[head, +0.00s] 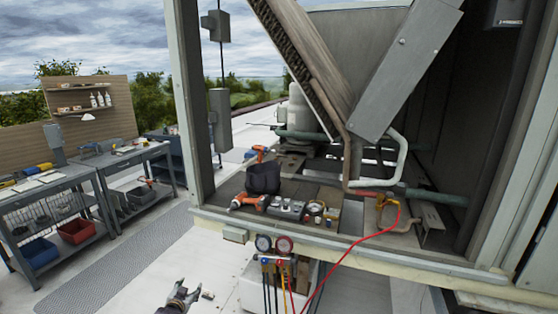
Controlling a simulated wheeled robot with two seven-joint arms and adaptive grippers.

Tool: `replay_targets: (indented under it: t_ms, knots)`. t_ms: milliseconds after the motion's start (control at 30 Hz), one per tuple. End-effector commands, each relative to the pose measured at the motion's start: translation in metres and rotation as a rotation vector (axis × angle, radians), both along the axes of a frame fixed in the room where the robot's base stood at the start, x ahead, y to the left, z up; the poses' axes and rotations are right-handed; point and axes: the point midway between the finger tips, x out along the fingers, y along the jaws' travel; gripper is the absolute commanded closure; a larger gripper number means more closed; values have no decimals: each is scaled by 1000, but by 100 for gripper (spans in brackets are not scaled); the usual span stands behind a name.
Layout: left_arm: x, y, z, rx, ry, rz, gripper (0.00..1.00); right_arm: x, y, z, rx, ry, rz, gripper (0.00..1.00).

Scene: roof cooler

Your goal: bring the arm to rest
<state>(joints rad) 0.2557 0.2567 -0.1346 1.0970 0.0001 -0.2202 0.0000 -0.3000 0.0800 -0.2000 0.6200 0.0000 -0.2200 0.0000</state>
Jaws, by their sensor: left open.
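My left gripper (185,296) shows at the bottom of the head view, low over the pale roof floor. It is open, with nothing seen between its fingers. A small grey part lies or shows just right of it; I cannot tell what it is. The rest of my left arm is cut off by the lower edge. My right gripper is not in the view.
The open cooler cabinet's sill (330,240) holds an orange drill (248,202), a black pouch (263,178) and small tools. A gauge set (273,244) with hoses hangs in front. Workbenches (130,157) stand left. Floor between is clear, with a grey mat (115,264).

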Motion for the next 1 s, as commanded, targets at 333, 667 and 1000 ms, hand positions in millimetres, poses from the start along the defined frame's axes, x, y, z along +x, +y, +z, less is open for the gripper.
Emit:
replay_targets:
  t_ms: [333,667,1000]
  knots:
    - [-97,-17,-132,-24,212,5,42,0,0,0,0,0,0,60]
    - [-208,-34,-236,-44,407,9,42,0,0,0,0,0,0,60]
    - [-339,-54,-320,-62,606,13,42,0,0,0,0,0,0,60]
